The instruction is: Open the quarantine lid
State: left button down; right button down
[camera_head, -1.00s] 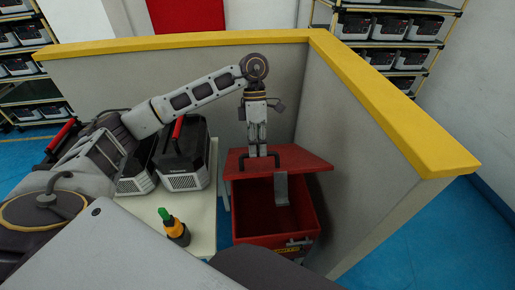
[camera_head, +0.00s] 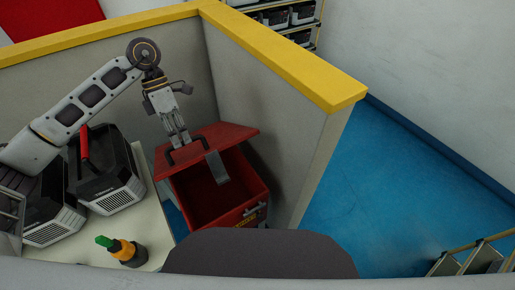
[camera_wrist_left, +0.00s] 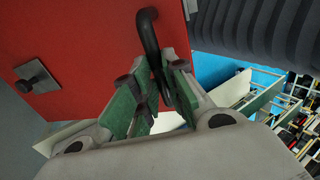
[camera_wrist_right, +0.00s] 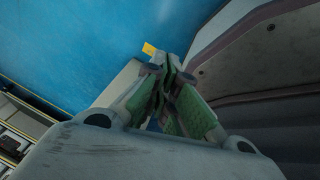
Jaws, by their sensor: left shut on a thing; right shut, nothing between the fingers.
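The red quarantine bin (camera_head: 205,205) stands in the corner of the partition, its inside partly visible. Its red lid (camera_head: 228,138) is raised and tilted up at the back, and a grey hasp (camera_head: 216,167) hangs from its front edge. My left gripper (camera_head: 183,142) is at the lid's dark handle (camera_head: 188,153). The left wrist view shows the fingers (camera_wrist_left: 160,90) shut on the handle (camera_wrist_left: 150,40), with the red lid (camera_wrist_left: 90,50) behind. My right gripper (camera_wrist_right: 168,80) is shut and empty; it shows only in the right wrist view, above blue floor.
Left of the bin, a pale table (camera_head: 152,222) bears black-and-grey battery-like units (camera_head: 106,170) and a green-tipped orange and black item (camera_head: 124,251). Yellow-topped partition walls (camera_head: 285,60) close in behind and right of the bin. Blue floor (camera_head: 380,190) is open at the right.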

pick_arm(q)
jog(key=shift+w+a+f, duration=0.15)
jog(key=shift+a+f, duration=0.1)
pick_arm(e)
jog(key=w+a+r+n+t+y, duration=0.3)
jog(key=w+r+n, duration=0.55)
jog(key=n, duration=0.25)
jog(key=w+a+r+n+t+y, duration=0.3)
jog(key=w+r+n, duration=0.4)
jog(key=r+n, duration=0.3)
jog(key=w+a+r+n+t+y, duration=0.1)
jog(key=w+a+r+n+y, duration=0.15)
jog(key=a+r+n, duration=0.55)
jog(key=w+a+r+n+t+y, duration=0.15)
jog(key=a+r+y, duration=0.25)
jog(key=r, duration=0.9)
jog(key=w+a+r+n+y, duration=0.25)
jog(key=a+r+n, duration=0.4)
jog(key=r, duration=0.35)
notch_tip(320, 180, up, 9)
jog(key=a+t+y, duration=0.1)
jog(key=a, duration=0.2)
jog(key=d+m+t+h, duration=0.2)
jog(key=h, duration=0.1)
jog(key=d+f+m+t+h, duration=0.1)
jog(key=d+h, duration=0.1)
jog(key=shift+w, duration=0.25)
